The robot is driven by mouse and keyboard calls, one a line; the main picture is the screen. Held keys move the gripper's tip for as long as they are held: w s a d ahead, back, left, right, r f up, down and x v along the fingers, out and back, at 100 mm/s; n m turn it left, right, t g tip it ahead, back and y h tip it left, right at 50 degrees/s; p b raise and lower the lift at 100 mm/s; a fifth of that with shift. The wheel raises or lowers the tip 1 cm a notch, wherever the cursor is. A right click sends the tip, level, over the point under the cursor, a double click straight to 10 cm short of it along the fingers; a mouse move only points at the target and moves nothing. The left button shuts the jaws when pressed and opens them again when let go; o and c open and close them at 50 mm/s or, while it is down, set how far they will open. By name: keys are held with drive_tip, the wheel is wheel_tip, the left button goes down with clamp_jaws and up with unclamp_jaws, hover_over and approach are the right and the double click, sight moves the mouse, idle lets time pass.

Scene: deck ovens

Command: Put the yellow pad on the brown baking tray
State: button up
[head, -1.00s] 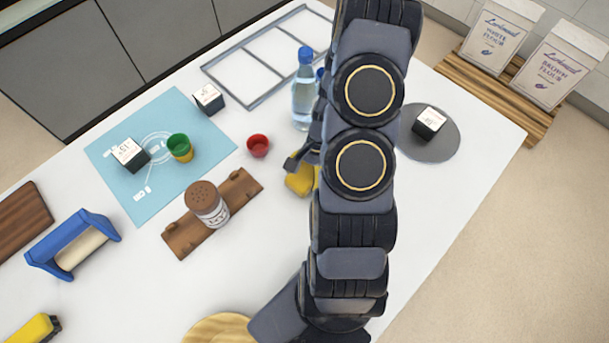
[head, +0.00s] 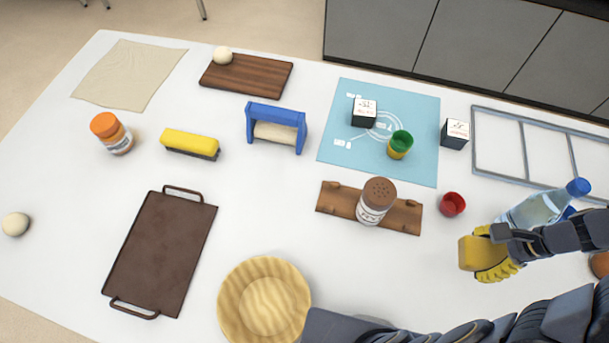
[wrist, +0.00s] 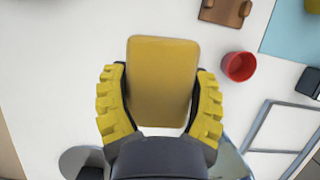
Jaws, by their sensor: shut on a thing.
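The yellow pad (head: 469,252) is a flat rounded block held in my gripper (head: 492,254) at the right of the head view. In the wrist view the pad (wrist: 162,82) sits between the two yellow ridged fingers of my gripper (wrist: 160,95), which are shut on its sides. The pad appears clear of the table, though its exact height is hard to tell. The brown baking tray (head: 162,252) lies flat at the left of the head view, with a handle at each end. Its surface is empty. My gripper is far to the right of it.
Between gripper and tray are a yellow wooden bowl (head: 264,300) and a brown rack (head: 337,198) with a shaker (head: 377,202). A red cup (head: 452,204) and a bottle (head: 535,211) stand near my gripper. A yellow brush (head: 190,143) lies beyond the tray.

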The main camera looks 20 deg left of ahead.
drive_tip(key=r, duration=0.8)
drive_tip(key=shift+w+a+r, duration=0.1)
drive_tip(key=shift+w+a, duration=0.05)
drive_tip(key=shift+w, duration=0.05)
drive_tip(key=w+a+n+g+h, duration=0.1)
drive_tip(key=w+a+n, duration=0.25)
drive_tip(key=a, duration=0.95)
drive_tip(key=w+a+n+g+h, duration=0.15)
drive_tip(key=a+n, duration=0.35)
drive_tip(key=a, duration=0.8)
drive_tip(key=s+a+n+g+h, duration=0.2)
drive_tip(key=s+a+n, duration=0.7)
drive_tip(key=s+a, duration=1.15)
hover_over(158, 254)
drive_tip(key=d, duration=0.1)
drive_tip(key=shift+m+t, duration=0.25)
drive_tip(key=f, duration=1.4)
drive_tip(key=shift+w+d, duration=0.1)
drive_tip(key=shift+w, duration=0.25)
drive_tip(key=shift+w+a+f, duration=0.1)
drive_tip(key=shift+a+f, duration=0.45)
drive_tip(key=shift+f, duration=1.65)
